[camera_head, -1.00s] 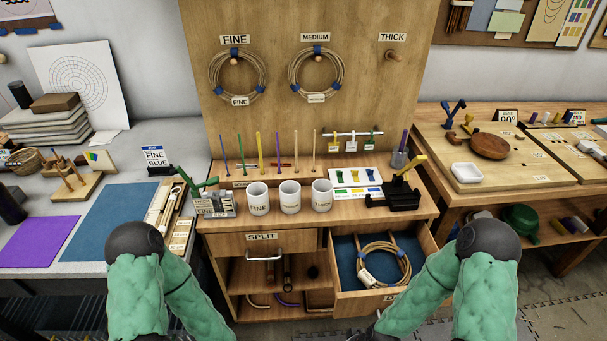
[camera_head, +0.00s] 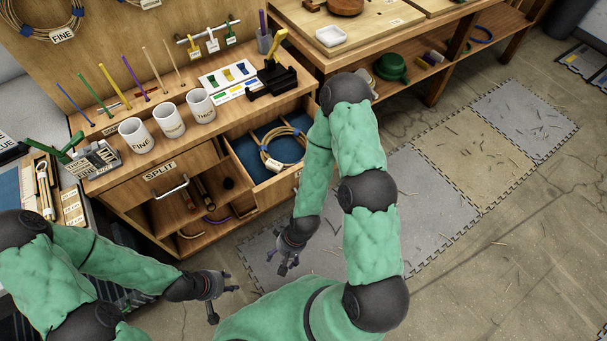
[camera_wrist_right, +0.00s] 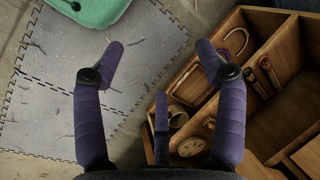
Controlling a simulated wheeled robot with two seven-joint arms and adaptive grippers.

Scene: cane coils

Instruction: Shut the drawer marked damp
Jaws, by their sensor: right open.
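The open drawer (camera_head: 278,183) sticks out of the right side of the workbench. It has a blue lining and holds a cane coil (camera_head: 283,146). Its front is seen from above and partly hidden by my right arm, and I cannot read its label. My right gripper (camera_head: 286,266) is open and empty, below and in front of the drawer, apart from it. In the right wrist view its purple fingers (camera_wrist_right: 160,46) are spread over the floor mat and the bench shelves. My left gripper (camera_head: 226,303) is open and empty, lower left of the right one, away from the bench.
A shut drawer marked SPLIT (camera_head: 160,171) with a bar handle sits left of the open drawer, above open shelves. White mugs (camera_head: 170,121) and a black tool stand (camera_head: 273,80) are on the bench top.

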